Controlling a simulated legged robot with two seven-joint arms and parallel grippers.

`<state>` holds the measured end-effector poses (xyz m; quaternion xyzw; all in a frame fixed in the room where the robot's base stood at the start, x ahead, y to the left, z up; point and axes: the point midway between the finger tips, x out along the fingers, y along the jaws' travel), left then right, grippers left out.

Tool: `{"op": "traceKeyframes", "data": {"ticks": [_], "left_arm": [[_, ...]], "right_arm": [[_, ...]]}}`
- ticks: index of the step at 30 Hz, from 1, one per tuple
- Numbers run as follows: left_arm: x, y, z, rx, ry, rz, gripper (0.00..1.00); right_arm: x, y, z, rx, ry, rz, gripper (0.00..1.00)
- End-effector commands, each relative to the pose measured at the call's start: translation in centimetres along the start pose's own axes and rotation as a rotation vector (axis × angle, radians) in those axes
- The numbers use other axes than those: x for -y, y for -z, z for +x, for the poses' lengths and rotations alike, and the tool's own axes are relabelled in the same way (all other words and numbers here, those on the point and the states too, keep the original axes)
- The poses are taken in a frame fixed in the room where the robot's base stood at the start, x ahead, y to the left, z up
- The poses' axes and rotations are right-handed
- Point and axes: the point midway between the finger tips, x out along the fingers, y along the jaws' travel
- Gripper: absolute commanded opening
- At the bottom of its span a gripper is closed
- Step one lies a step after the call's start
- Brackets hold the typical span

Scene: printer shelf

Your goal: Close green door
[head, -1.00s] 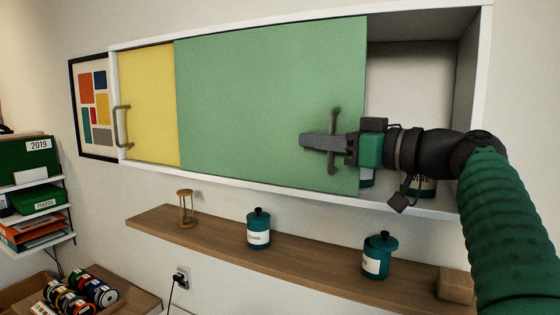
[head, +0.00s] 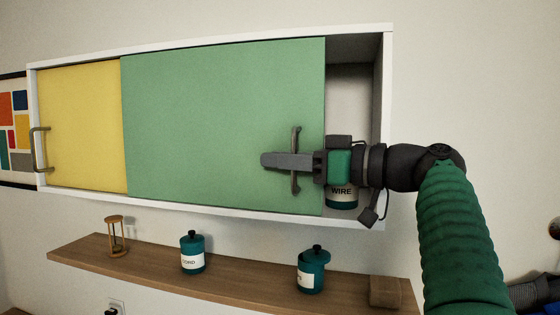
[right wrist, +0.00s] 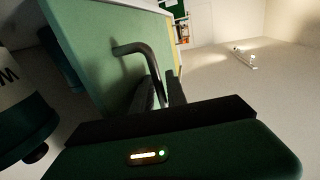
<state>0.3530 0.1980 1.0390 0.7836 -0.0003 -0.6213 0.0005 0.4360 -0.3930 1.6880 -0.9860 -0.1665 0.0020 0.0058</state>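The green sliding door (head: 215,120) fills the middle of the white wall cabinet and overlaps part of a yellow panel (head: 85,130). An open gap (head: 350,95) shows between the green door's right edge and the cabinet's right wall. My right gripper (head: 285,161) is at the door's grey bar handle (head: 295,137) and appears shut on it, with the fingers across its middle. The handle (right wrist: 135,47) also shows in the right wrist view, running down to the fingers. My left gripper is not in view.
A jar labelled WIRE (head: 341,197) stands inside the cabinet behind my right wrist. A wooden shelf (head: 240,277) below holds an hourglass (head: 116,237), two teal jars (head: 192,253) (head: 311,270) and a wooden block (head: 385,292).

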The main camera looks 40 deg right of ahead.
Motion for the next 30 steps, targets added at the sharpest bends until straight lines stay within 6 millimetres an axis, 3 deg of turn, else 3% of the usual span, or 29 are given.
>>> {"op": "traceKeyframes", "data": {"ticks": [10, 14, 24, 30], "left_arm": [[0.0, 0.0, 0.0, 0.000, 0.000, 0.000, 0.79], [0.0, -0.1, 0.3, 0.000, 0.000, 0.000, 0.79], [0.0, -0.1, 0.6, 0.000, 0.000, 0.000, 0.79], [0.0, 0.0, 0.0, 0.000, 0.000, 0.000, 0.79]], "right_arm": [[0.0, 0.0, -0.1, 0.000, 0.000, 0.000, 0.17], [-0.1, -0.1, -1.4, 0.000, -0.003, 0.000, 0.17], [-0.3, -0.1, -11.0, 0.001, -0.008, 0.002, 0.17], [-0.3, 0.0, -15.5, 0.000, -0.006, 0.001, 0.17]]}}
